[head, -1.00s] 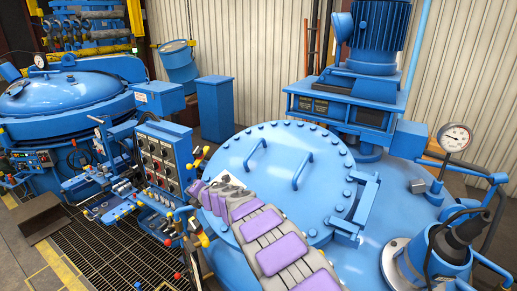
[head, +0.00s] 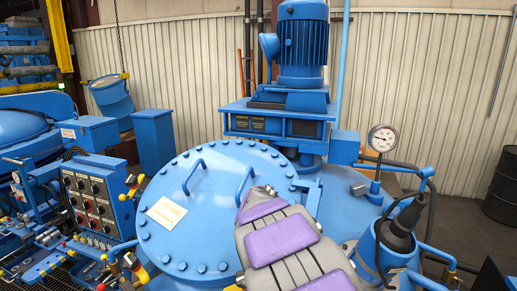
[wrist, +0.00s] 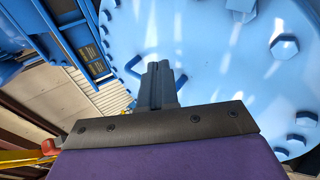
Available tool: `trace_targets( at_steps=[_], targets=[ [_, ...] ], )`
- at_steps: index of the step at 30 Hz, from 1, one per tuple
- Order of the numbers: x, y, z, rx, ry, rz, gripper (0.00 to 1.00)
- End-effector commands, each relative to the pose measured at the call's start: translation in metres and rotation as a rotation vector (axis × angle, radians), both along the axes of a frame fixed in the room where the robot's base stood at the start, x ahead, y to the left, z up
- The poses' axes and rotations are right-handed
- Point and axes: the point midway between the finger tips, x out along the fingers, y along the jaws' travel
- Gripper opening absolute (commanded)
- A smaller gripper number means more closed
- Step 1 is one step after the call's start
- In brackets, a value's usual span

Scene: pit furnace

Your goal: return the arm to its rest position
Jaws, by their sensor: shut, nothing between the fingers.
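My arm, grey with purple pads, reaches up from the bottom of the head view. My gripper (wrist: 160,72) shows in the wrist view as two dark fingers closed together, with nothing between them. In the head view the arm's far end lies in front of the right part of the round blue bolted lid (head: 190,215). The lid with its bolts also fills much of the wrist view (wrist: 225,60). I cannot tell how far the gripper is from the lid. The arm hides part of the lid's lower right edge.
A blue motor (head: 302,45) stands behind the lid. A pressure gauge (head: 381,138) and a blue cylindrical fitting (head: 385,255) with a dark cable are on the right. A control panel (head: 92,198) with levers stands on the left. Open floor lies at the far right, by a dark drum (head: 501,188).

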Motion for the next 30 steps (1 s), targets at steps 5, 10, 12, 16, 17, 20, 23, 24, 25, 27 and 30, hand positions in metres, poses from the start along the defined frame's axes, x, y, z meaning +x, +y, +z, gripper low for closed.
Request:
trace_targets(
  at_steps=[5,10,12,16,17,20,23,24,25,27,30],
  targets=[
    [-0.059,-0.081,-0.023,0.121,0.084,-0.271,0.00],
    [-0.133,-0.137,-0.052,0.251,0.179,-0.521,0.00],
    [-0.170,-0.155,-0.070,0.313,0.230,-0.628,0.00],
    [-0.248,-0.177,-0.105,0.428,0.339,-0.825,0.00],
    [-0.266,-0.179,-0.113,0.456,0.367,-0.866,0.00],
    [-0.328,-0.180,-0.142,0.541,0.465,-1.000,0.00],
    [-0.390,-0.171,-0.171,0.618,0.576,-1.119,0.00],
    [-0.413,-0.165,-0.181,0.645,0.621,-1.163,0.00],
    [-0.429,-0.161,-0.188,0.665,0.654,-1.193,0.00],
    [-0.465,-0.150,-0.202,0.699,0.728,-1.254,0.00],
    [-0.504,-0.134,-0.216,0.739,0.811,-1.314,0.00]
  ],
)
